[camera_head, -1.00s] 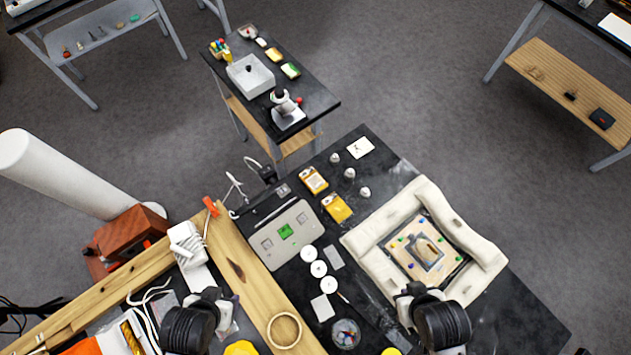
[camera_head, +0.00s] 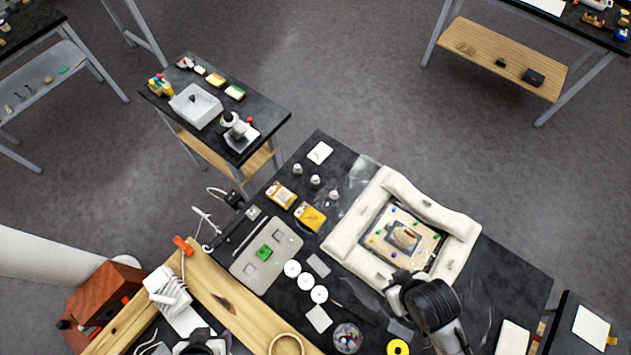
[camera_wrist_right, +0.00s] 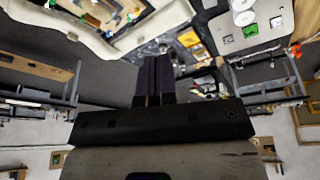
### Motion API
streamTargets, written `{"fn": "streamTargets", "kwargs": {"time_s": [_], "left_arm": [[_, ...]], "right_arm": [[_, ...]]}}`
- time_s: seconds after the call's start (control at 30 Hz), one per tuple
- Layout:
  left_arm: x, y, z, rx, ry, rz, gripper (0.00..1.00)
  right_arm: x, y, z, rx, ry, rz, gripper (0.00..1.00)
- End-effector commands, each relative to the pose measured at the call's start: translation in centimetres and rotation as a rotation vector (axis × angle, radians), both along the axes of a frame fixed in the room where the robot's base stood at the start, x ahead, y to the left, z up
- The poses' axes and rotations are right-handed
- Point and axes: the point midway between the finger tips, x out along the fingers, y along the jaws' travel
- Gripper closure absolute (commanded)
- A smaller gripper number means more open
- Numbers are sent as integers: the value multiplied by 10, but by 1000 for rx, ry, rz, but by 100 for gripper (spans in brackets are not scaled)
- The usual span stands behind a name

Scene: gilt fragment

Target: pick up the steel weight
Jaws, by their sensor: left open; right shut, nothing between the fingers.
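Three small grey, weight-like pieces stand in a slanting row on the black bench in the head view: a far one (camera_head: 297,169), a middle one (camera_head: 315,181) and a near one (camera_head: 333,195). I cannot tell which is the steel weight. My left gripper (camera_head: 197,335) is at the bottom edge, partly cut off, open and well away from them. My right gripper (camera_wrist_right: 155,76) shows in the right wrist view with its dark fingers shut and nothing between them. In the head view, the right arm's end is by the cushioned frame, nearer than the grey pieces.
A padded cream frame (camera_head: 455,215) surrounds a board with a gilt piece (camera_head: 404,237). Yellow-labelled boxes (camera_head: 310,216), a grey panel (camera_head: 252,272) and white discs (camera_head: 292,268) lie left of it. A white card (camera_head: 320,153) lies beyond the grey pieces.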

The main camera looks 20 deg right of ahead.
Motion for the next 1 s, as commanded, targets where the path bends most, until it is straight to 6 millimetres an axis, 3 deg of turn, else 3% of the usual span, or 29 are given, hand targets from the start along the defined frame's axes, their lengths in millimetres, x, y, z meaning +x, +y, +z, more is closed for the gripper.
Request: {"fn": "streamTargets", "kwargs": {"time_s": [0.23,0.9,1.0], "left_arm": [[0,-1,0,-4,1,2,40],[0,-3,0,-10,-1,7,40],[0,-2,0,-7,0,5,40]], "right_arm": [[0,1,0,3,-1,-2,98],[0,-2,0,-8,-1,5,34],[0,-2,0,-8,-1,5,31]]}}
